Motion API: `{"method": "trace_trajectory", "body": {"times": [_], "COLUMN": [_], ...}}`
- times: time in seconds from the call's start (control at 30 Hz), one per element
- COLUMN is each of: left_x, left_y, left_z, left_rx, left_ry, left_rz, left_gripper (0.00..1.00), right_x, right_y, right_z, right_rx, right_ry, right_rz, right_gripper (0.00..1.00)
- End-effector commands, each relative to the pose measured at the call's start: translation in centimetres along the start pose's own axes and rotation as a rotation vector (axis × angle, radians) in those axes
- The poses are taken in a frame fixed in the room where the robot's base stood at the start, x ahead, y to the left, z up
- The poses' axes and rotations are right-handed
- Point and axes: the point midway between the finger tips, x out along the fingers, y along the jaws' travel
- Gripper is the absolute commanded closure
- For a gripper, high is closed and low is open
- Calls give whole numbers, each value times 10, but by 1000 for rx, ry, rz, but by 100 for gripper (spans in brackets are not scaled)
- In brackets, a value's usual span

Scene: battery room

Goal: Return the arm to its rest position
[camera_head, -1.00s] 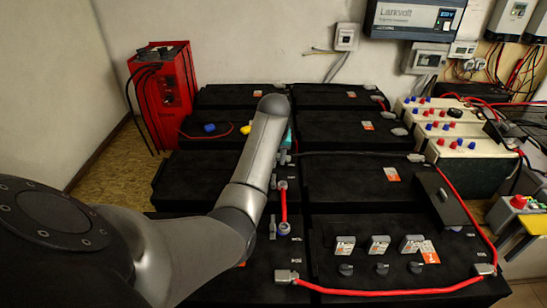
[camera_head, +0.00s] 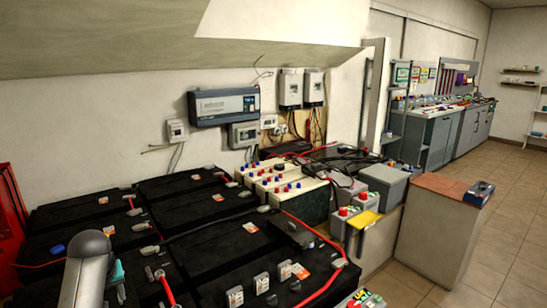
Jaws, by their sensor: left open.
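My left arm (camera_head: 86,272) comes up from the bottom left of the head view, a grey rounded link over the black batteries. My left gripper (camera_head: 119,283) is mostly hidden behind this link; only a teal part and a little grey show at its right side. It is open, and I see nothing held in it. The black batteries (camera_head: 213,246) stand in rows beneath and beyond the arm. My right gripper is not in view.
Red cables and metal terminals (camera_head: 161,274) lie on the batteries near the arm. A red unit (camera_head: 10,215) stands at the left edge. White blocks with red and blue knobs (camera_head: 283,186) stand at the back. A cabinet (camera_head: 435,225) is at right, with open tiled floor beyond.

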Motion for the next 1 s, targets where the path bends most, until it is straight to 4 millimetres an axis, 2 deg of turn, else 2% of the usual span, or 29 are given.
{"method": "trace_trajectory", "body": {"times": [0.07,0.13,0.23,0.33,0.53,0.7,0.8,1.0], "left_x": [4,6,8,9,-2,-25,-40,-66], "left_y": [0,1,2,3,12,17,19,21], "left_z": [16,31,55,87,171,245,276,321], "left_rx": [49,92,163,248,452,604,662,737], "left_ry": [7,12,20,25,18,-3,-14,-36], "left_rz": [-10,-16,-22,-22,21,97,140,213], "left_gripper": [55,55,55,55,55,55,55,55], "right_x": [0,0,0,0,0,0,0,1], "right_y": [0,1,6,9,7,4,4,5], "right_z": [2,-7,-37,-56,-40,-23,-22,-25], "right_rx": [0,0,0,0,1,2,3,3], "right_ry": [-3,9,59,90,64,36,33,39], "right_rz": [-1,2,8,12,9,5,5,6], "right_gripper": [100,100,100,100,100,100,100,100]}}
